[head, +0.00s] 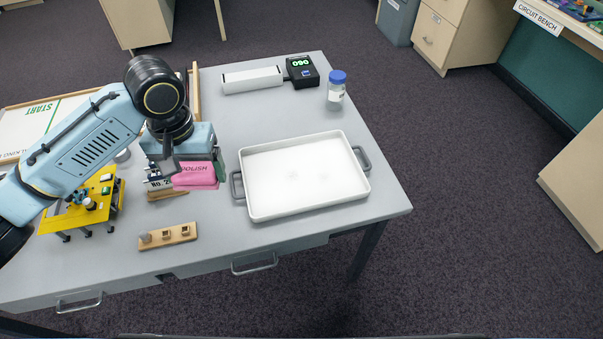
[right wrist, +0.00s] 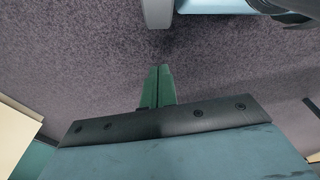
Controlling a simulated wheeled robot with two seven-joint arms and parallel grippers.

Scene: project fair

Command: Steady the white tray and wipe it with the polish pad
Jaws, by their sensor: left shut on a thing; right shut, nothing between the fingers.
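The white tray (head: 280,180) lies flat on the grey table, empty, with a grey handle at its left and right ends. Faint marks show on its floor. The pink polish pad (head: 194,178), lettered POLISH, is left of the tray. My left gripper (head: 193,172) is shut on the pad from above; its height over the table is hard to tell. My right gripper (right wrist: 157,88) shows only in the right wrist view, its green fingers together and empty, with carpet beyond them. Neither gripper touches the tray.
A numbered sign on a wooden base (head: 168,194) stands partly behind the pad. A wooden block with holes (head: 168,236) and a yellow model platform (head: 75,216) are at left. A blue-capped jar (head: 336,88) and a display box (head: 302,71) stand behind the tray.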

